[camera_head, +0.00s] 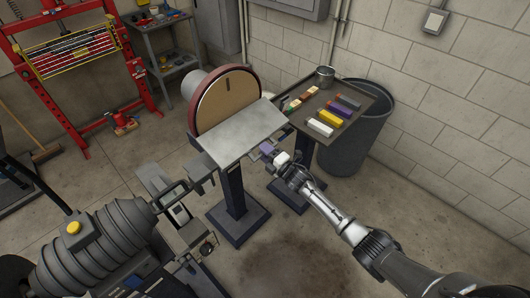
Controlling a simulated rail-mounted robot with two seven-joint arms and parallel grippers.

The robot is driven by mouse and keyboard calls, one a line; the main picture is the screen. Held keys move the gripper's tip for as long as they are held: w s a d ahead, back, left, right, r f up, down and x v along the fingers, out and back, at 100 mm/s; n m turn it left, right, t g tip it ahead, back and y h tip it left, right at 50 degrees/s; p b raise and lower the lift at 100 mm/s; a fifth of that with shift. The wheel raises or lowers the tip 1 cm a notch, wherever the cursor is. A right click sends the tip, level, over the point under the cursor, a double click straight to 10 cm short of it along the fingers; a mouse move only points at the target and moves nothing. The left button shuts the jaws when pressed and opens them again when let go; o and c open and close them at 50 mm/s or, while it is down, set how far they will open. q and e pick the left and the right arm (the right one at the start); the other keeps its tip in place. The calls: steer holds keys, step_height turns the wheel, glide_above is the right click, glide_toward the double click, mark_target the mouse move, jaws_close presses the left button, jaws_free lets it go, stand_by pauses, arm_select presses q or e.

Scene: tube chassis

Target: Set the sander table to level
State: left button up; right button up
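The disc sander stands near the middle of the head view, with a round tan disc (229,101) in a dark red rim. Its flat grey sander table (240,132) sits in front of the disc on a dark pedestal (235,190). From this angle I cannot tell how far the table is tilted. My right gripper (270,152) is at the table's right front corner, beside a small purple part. I cannot tell whether the fingers touch or hold that part. My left gripper is not in view.
A dark stand tray (352,122) with coloured bars and a metal cup (324,76) is close on the right, before a grey bin (367,140). A ribbed grey machine (95,248) fills the lower left. A red press frame (70,70) stands behind. Floor at lower middle is clear.

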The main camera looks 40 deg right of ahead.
steer(key=shift+c, duration=0.5)
steer(key=c, duration=0.5)
jaws_close()
step_height(320, 180, up, 6)
steer(key=s+g+p, duration=0.1)
steer(key=p, duration=0.7)
steer(key=shift+s+r, duration=0.15)
steer(key=shift+r, duration=0.05)
steer(key=shift+d, duration=0.1)
